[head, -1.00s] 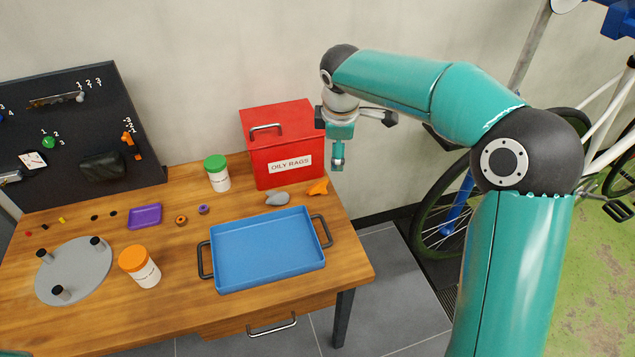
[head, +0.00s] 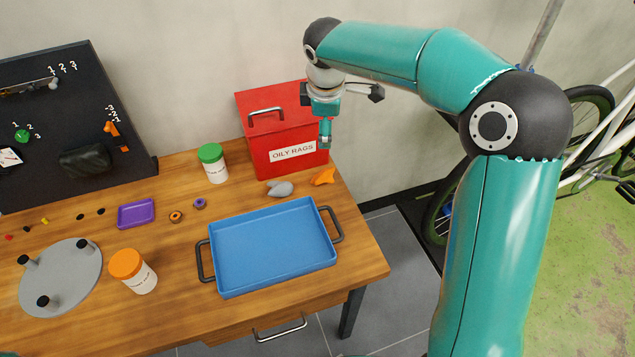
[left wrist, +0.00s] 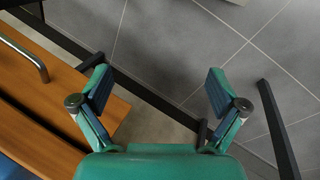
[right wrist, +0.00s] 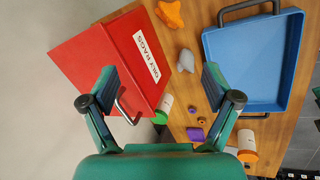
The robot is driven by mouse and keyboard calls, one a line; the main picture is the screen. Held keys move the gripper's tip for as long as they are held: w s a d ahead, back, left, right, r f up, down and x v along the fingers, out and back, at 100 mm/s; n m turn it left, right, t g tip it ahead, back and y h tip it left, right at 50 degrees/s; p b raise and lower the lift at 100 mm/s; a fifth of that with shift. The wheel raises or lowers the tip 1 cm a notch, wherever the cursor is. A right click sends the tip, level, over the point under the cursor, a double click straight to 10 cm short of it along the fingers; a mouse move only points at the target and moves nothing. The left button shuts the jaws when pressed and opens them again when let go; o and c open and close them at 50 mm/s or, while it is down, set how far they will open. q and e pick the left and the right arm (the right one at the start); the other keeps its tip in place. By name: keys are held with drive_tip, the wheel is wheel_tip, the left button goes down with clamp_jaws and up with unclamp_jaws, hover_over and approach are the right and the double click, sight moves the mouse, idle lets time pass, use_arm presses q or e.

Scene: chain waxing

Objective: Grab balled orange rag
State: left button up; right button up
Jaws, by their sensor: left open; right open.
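The balled orange rag (head: 324,177) lies on the wooden table to the right of a grey rag (head: 280,188), in front of the red bin. It also shows at the top of the right wrist view (right wrist: 170,13). My right gripper (head: 325,135) hangs above and behind the orange rag, by the red bin's right side. In the right wrist view its fingers (right wrist: 158,88) are open and empty, with the bin beyond them. My left gripper (left wrist: 158,92) is open and empty over the floor by the table's edge; it is not clearly visible in the head view.
The red OILY RAGS bin (head: 292,152) stands close to my right gripper. A blue tray (head: 275,250) with dark handles lies in front of the rags. A green-lidded jar (head: 213,163) and an orange-lidded jar (head: 133,271) stand left. A bicycle (head: 590,160) is at the right.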

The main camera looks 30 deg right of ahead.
sight(323, 173)
drive_tip(key=b+x, duration=0.2)
drive_tip(key=x, duration=0.5)
drive_tip(key=s+a+b+x, duration=0.1)
drive_tip(key=b+x, duration=0.1)
drive_tip(key=x, duration=0.6)
drive_tip(key=b+x, duration=0.3)
drive_tip(key=x, duration=0.5)
drive_tip(key=shift+s+a+f, duration=0.1)
drive_tip(key=shift+s+f, duration=0.2)
drive_tip(key=shift+f, duration=0.25)
drive_tip(key=c, duration=1.2)
drive_tip(key=shift+r, duration=0.2)
